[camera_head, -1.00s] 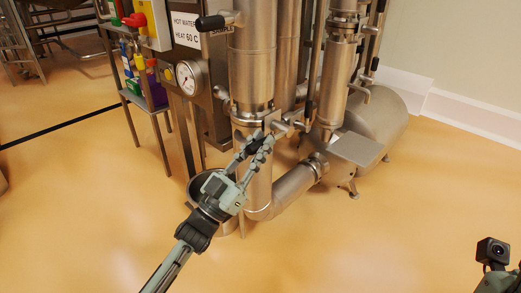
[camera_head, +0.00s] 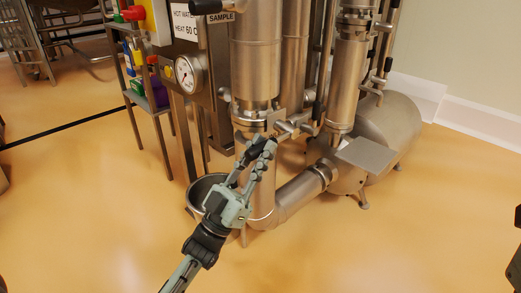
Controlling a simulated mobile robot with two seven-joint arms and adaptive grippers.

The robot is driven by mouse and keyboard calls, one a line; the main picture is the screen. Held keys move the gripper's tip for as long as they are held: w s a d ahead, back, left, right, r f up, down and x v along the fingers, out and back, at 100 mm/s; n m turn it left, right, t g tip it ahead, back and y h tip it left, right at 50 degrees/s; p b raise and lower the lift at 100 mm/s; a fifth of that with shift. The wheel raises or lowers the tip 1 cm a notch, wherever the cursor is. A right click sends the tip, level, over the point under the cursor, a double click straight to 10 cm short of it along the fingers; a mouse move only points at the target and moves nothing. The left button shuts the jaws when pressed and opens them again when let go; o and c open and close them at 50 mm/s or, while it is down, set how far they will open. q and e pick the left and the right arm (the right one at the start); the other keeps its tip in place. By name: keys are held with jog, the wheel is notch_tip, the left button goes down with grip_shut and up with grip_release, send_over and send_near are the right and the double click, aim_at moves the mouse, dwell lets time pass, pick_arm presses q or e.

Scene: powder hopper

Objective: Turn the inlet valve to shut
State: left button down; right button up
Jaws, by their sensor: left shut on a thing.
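The inlet valve appears to sit on the steel pipe column at the foot of the large vertical cylinder (camera_head: 255,60), but its body is mostly hidden behind my fingers. My left gripper (camera_head: 258,146) reaches up to this spot from below. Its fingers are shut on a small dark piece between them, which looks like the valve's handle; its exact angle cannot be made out. Of my right arm only dark parts show at the right edge, with no fingers visible.
The pipe elbow (camera_head: 268,214) and a steel bowl (camera_head: 197,193) are close to my left wrist. A gauge (camera_head: 186,75) and a shelf stand (camera_head: 151,106) are at the left. A horizontal tank (camera_head: 400,125) lies at the right. The front floor is clear.

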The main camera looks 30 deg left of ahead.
pick_arm(q)
jog(key=shift+d+f, duration=0.1)
jog(key=shift+f, duration=0.55)
jog(key=c, duration=1.6)
grip_release()
jog(key=shift+o, duration=1.2)
jog(key=shift+r, duration=0.2)
jog(key=v, duration=1.2)
jog(key=shift+s+r, duration=0.1)
